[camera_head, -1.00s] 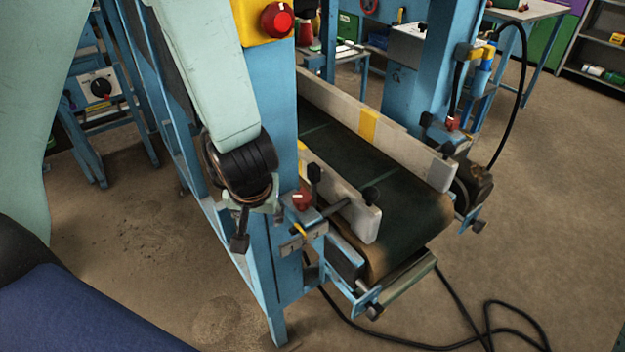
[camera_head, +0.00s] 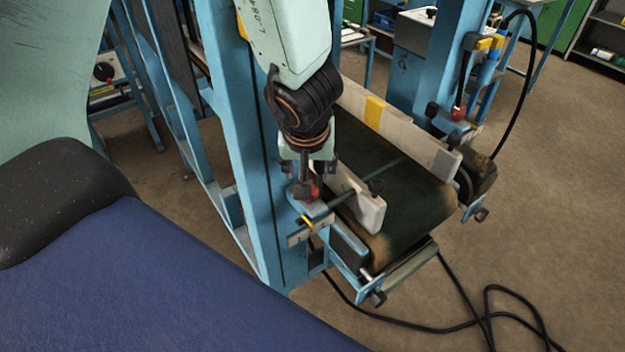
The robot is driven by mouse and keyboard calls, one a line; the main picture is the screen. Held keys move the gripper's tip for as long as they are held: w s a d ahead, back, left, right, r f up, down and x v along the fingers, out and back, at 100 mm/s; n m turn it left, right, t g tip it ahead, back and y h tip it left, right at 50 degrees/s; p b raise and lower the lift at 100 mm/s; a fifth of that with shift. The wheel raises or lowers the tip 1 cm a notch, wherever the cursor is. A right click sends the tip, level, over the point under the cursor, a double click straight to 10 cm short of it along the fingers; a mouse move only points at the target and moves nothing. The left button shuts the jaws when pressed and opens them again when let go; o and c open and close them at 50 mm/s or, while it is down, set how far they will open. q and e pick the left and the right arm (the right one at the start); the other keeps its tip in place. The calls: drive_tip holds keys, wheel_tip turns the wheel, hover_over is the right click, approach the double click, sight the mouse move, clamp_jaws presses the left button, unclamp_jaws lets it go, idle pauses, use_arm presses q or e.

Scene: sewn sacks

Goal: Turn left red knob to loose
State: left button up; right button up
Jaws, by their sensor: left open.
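The left red knob (camera_head: 313,191) sits on a blue bracket on the near-left post of the conveyor. It is partly hidden by my left gripper (camera_head: 307,169), which comes down from above. Dark fingertips show apart on either side, just above the knob. The gripper is open, and I cannot tell whether it touches the knob. A second red knob (camera_head: 457,113) sits on the bracket at the conveyor's far-right side. My right gripper is not in view.
The conveyor belt (camera_head: 403,208) runs between pale side guides (camera_head: 411,135). Blue posts (camera_head: 262,190) rise close to my left arm. A black cable (camera_head: 455,327) lies on the floor at the right.

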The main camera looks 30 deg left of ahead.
use_arm(q)
drive_tip(key=b+x, duration=0.3)
drive_tip(key=x, duration=0.2)
drive_tip(key=shift+w+f, duration=0.1)
drive_tip(key=shift+f, duration=0.25)
drive_tip(key=shift+w+f+b, duration=0.1)
drive_tip(key=shift+f+b, duration=0.15)
drive_tip(key=shift+b, duration=0.05)
drive_tip(key=shift+a+f, duration=0.2)
drive_tip(key=shift+a, duration=0.1)
drive_tip(key=shift+d, duration=0.15)
drive_tip(key=shift+w, duration=0.1)
drive_tip(key=shift+c, duration=0.7)
drive_tip(key=c, duration=0.4)
clamp_jaws()
